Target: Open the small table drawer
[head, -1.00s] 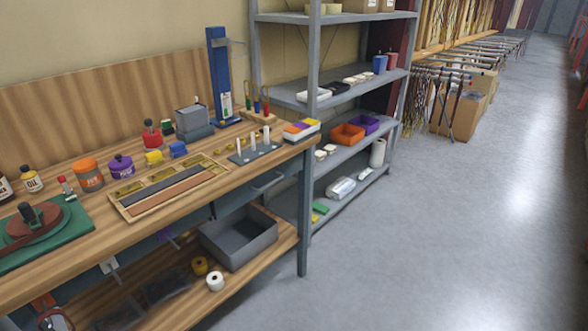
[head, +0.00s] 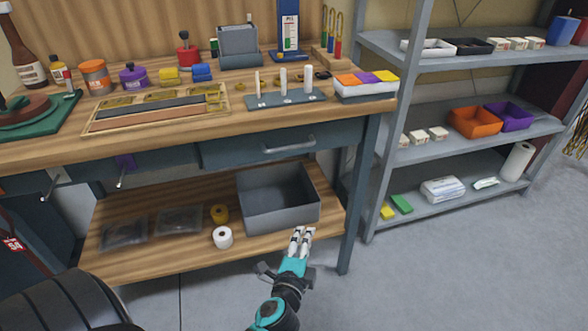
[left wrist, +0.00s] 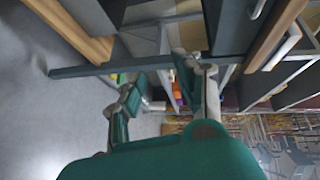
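The small table drawer (head: 235,151) is a dark grey-blue front under the right part of the wooden tabletop, with a silver bar handle (head: 288,145). It looks closed. My left gripper (head: 302,234) is in front of the table, below the drawer and its handle and near the lower shelf's front edge. It is apart from the handle in the head view. In the left wrist view its two fingers (left wrist: 168,85) stand apart with nothing between them. My right gripper is not in view.
A grey bin (head: 277,213) sits on the lower shelf behind my left gripper. The table's right leg (head: 357,205) stands right of it. Bottles, trays and blocks cover the tabletop (head: 160,137). A grey shelf rack (head: 455,153) stands at right. The floor at right is clear.

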